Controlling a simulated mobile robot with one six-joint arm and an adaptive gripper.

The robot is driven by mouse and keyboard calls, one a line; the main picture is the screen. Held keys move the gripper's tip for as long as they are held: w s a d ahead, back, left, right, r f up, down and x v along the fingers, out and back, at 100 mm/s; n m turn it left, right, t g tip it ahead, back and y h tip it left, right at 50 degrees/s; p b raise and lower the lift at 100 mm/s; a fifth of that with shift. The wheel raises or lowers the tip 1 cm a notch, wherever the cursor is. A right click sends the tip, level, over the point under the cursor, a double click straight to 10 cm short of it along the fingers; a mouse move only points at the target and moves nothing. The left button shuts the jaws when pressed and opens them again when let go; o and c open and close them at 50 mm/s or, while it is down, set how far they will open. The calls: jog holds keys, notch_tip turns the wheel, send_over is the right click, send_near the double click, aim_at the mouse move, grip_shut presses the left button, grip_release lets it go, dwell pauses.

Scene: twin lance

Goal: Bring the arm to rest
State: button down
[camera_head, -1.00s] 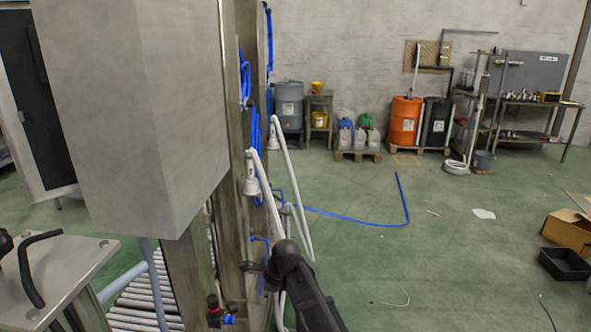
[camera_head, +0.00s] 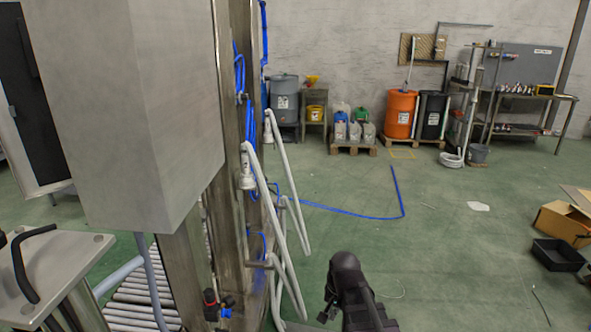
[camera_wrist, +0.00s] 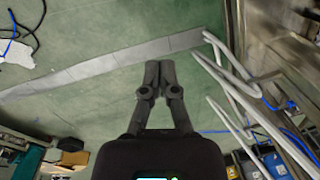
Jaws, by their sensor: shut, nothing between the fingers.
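My gripper (camera_wrist: 159,72) shows in the wrist view with its two fingers side by side and touching at the tips, shut and empty. Beneath it is green floor crossed by a grey strip. In the head view my arm (camera_head: 350,290) shows at the bottom centre, dark and bent, over open floor. The fingertips cannot be made out in the head view. White bent tubes (camera_head: 287,200) stand to the left of the arm there, apart from it in the picture.
A steel machine with a large grey box (camera_head: 130,110) and a roller conveyor (camera_head: 135,300) fills the left. A black tray (camera_head: 558,255) and a cardboard box (camera_head: 565,222) lie on the right. Drums, canisters and a bench (camera_head: 525,97) line the back wall.

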jog(key=s+d+n+h, duration=0.1)
jog(key=s+d+n, duration=0.4)
jog(key=d, duration=0.2)
notch_tip(320, 180, up, 20)
jog(key=p, duration=2)
jog(key=shift+w, duration=0.1)
dwell(0.7)
